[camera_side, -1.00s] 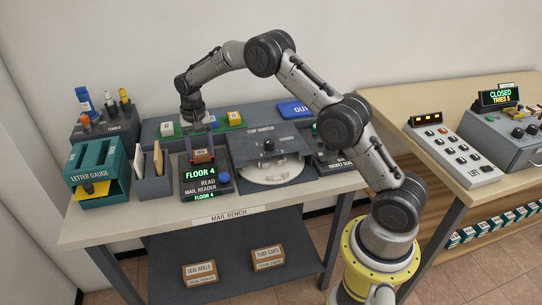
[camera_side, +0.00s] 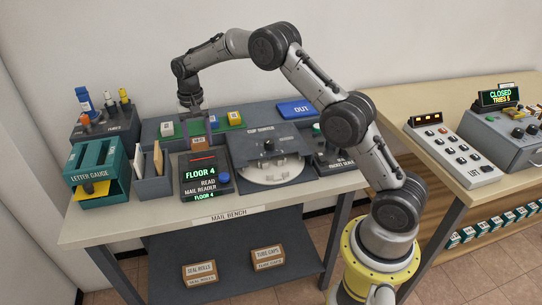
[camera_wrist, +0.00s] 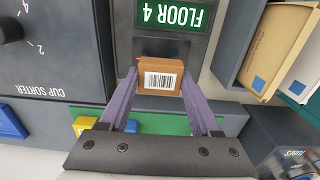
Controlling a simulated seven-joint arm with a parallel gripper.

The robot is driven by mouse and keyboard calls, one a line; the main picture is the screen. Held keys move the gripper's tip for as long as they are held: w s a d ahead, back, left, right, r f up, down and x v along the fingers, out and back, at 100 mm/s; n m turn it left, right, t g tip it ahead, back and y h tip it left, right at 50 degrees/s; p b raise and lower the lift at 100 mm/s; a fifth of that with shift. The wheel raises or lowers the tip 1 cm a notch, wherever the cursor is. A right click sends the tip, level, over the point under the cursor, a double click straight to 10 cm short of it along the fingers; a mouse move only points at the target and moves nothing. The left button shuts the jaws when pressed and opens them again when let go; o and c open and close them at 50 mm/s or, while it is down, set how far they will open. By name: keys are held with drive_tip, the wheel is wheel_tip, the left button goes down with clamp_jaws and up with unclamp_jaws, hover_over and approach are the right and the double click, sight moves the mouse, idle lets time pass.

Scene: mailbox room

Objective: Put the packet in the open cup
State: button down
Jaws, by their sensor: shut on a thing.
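The packet (camera_wrist: 160,80) is a small brown box with a barcode label. My gripper (camera_wrist: 160,84) is shut on it, a purple finger on each side. In the side view the packet (camera_side: 199,142) hangs above the back part of the mail reader (camera_side: 204,177), whose display reads FLOOR 4. The cup sorter (camera_side: 257,141), a dark housing with a knob, stands right of the reader. A pale round plate (camera_side: 270,175) shows in its front opening. I cannot make out which cup is open.
Left of the reader stand a grey letter holder (camera_side: 153,186) and the green letter gauge (camera_side: 90,190). Behind are a tube rack (camera_side: 105,124), coloured blocks (camera_side: 234,118) and a blue OUT tray (camera_side: 295,109). The space above the sorter's front is clear.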

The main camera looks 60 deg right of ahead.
drive_tip(key=shift+r, duration=0.1)
wheel_tip(320, 180, up, 6)
drive_tip(key=shift+r, duration=0.25)
drive_tip(key=s+d, duration=0.5)
drive_tip(key=s, duration=0.3)
hover_over(275, 172)
drive_tip(key=shift+f, duration=4.9)
drive_tip(key=shift+f, duration=0.45)
drive_tip(key=shift+f, duration=0.35)
drive_tip(key=shift+f, duration=0.35)
